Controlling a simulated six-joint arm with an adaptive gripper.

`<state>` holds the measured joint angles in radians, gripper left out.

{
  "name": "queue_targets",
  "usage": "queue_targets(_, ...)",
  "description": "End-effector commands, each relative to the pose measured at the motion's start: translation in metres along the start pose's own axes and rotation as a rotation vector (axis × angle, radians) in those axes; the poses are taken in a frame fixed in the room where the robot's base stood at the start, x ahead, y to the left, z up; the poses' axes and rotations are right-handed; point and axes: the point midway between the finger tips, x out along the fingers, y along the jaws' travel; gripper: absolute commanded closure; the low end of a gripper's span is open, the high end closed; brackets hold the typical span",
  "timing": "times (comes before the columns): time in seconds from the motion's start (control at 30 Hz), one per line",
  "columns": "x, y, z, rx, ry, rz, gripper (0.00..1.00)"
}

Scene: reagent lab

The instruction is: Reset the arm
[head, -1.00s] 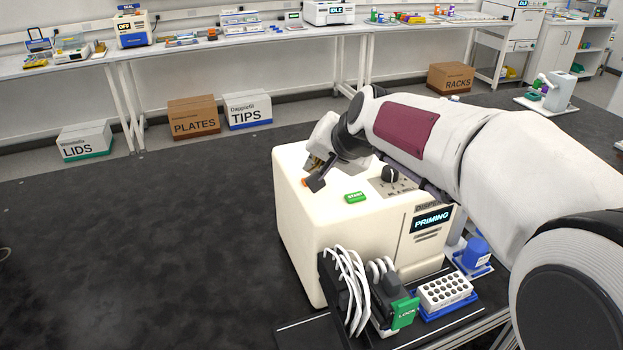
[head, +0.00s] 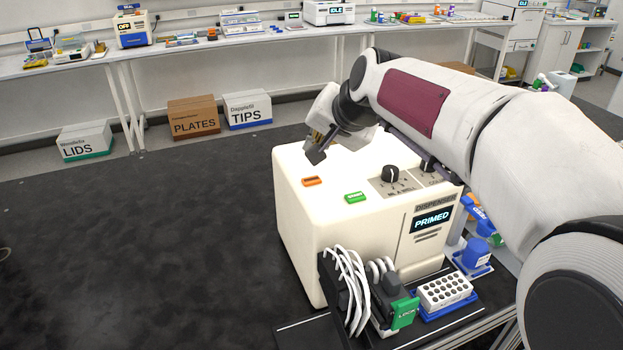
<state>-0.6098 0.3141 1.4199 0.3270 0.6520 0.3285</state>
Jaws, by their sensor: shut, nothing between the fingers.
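My gripper (head: 317,150) is shut and empty. It hangs above the back of the cream dispenser (head: 310,225), apart from its top. My arm reaches in from the right and hides part of the dispenser's right side. An orange button (head: 312,181) and a green button (head: 356,197) show on the top, with a black knob (head: 390,174) beside them.
Boxes (head: 194,120) lie beneath the back bench (head: 240,37). The left floor is clear.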

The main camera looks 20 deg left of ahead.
Motion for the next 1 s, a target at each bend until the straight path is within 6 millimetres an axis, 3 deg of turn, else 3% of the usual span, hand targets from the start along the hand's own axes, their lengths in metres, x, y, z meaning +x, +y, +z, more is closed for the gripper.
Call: queue_targets(1.0, -0.0080, 0.0053, -0.0014, -0.002, 0.002, 0.008, 1.00)
